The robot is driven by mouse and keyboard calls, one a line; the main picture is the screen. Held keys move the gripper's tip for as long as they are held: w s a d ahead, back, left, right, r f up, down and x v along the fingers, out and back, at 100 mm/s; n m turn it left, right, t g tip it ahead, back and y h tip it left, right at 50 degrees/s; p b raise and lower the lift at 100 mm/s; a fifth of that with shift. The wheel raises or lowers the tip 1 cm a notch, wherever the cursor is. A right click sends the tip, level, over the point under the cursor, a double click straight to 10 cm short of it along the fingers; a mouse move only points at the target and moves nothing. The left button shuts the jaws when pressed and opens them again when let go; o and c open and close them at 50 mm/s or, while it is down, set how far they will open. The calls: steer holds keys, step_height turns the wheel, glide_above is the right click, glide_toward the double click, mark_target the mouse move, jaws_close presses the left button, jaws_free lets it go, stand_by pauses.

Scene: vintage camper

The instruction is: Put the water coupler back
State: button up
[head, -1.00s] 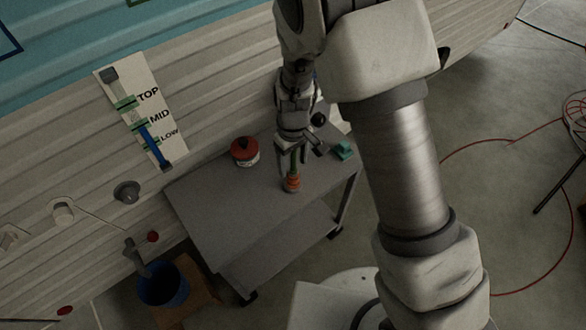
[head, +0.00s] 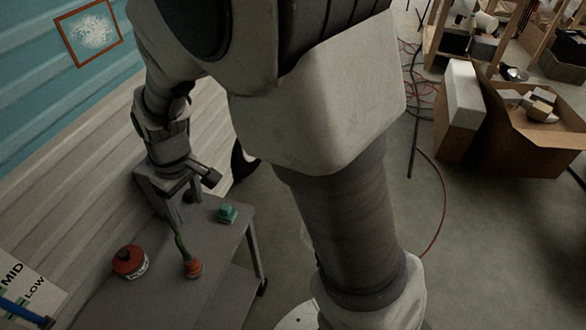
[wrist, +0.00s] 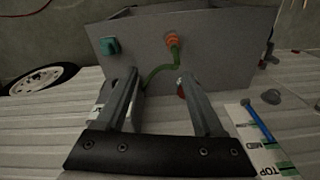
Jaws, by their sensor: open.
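An orange fitting with a green stem or hose, which looks like the water coupler (head: 193,268), stands on the grey cart (head: 165,300). In the wrist view the orange coupler (wrist: 172,40) shows ahead, with its green hose bending down toward the space between my fingers. I cannot tell whether the hose touches a finger. My gripper (head: 186,212) is over the cart's far end, beyond the coupler; in the wrist view my gripper (wrist: 159,76) has its fingers wide apart, with nothing clearly held.
A red-topped can (head: 130,262) stands left of the coupler and a teal block (head: 227,213) near the cart's right edge. The camper wall (head: 80,195) rises close on the left. A cardboard box (head: 530,140) and red cables lie on the floor at right.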

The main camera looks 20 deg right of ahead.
steer(key=s+d+r+m+t, duration=0.2)
steer(key=s+d+r+m, duration=0.2)
steer(key=s+d+r, duration=0.3)
steer(key=s+d+r+m+t+h, duration=0.1)
steer(key=s+d+r+m+t, duration=0.1)
steer(key=s+d+r, duration=0.5)
steer(key=d+r+m, duration=0.1)
steer(key=d+r, duration=0.1)
steer(key=d, duration=0.2)
steer(key=shift+d+r+m+t, duration=0.25)
steer(key=shift+r+m+t, duration=0.05)
steer(key=shift+m+t, duration=0.1)
steer(key=shift+r, duration=0.1)
step_height(320, 180, up, 5)
steer(key=p, duration=0.5)
steer(key=shift+r, duration=0.1)
steer(key=shift+f, duration=0.2)
steer(key=shift+c, duration=1.6)
steer(key=shift+a, duration=0.1)
steer(key=shift+a, duration=0.1)
